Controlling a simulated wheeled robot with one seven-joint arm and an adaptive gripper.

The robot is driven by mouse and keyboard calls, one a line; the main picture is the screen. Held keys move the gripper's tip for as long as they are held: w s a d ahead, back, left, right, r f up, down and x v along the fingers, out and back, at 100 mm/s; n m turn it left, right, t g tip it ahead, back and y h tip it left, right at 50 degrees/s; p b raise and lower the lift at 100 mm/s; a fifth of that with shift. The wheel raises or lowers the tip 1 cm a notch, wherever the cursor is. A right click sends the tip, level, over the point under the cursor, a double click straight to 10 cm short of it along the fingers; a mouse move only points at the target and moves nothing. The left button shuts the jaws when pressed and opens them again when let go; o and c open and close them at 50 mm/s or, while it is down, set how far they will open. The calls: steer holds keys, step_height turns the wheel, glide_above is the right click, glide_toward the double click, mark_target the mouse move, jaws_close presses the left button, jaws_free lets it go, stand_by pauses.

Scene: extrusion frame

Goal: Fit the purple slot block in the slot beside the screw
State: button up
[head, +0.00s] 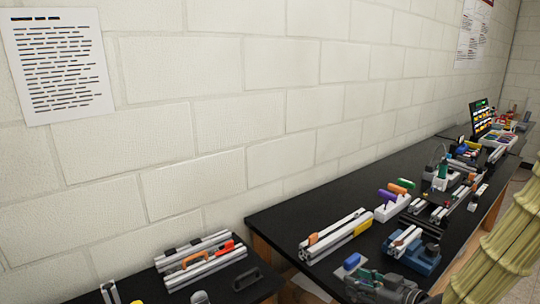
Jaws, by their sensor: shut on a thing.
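My gripper (362,274) is low in the head view, over the front edge of the black bench, and is shut. I cannot make out the screw or the slot.
A blue fixture (425,262) stands right of my gripper. A white rack (385,212) with purple, orange and green handles stands behind. More extrusions lie on the lower left bench (160,290). A block wall runs behind; several tools crowd the right.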

steer(key=shift+s, duration=0.35)
steer(key=w+a+f+m+t+h, duration=0.1)
steer(key=a+f+m+h, duration=0.1)
steer(key=f, duration=0.4)
steer(key=w+a+f+m+t+h, duration=0.1)
steer(key=w+a+f+m+h, duration=0.1)
steer(key=a+f+m+h, duration=0.1)
step_height(320, 180, down, 3)
steer(key=shift+a+r+m+h, duration=0.15)
steer(key=shift+m+h, duration=0.65)
steer(key=shift+h, duration=0.3)
steer(key=shift+s, duration=0.1)
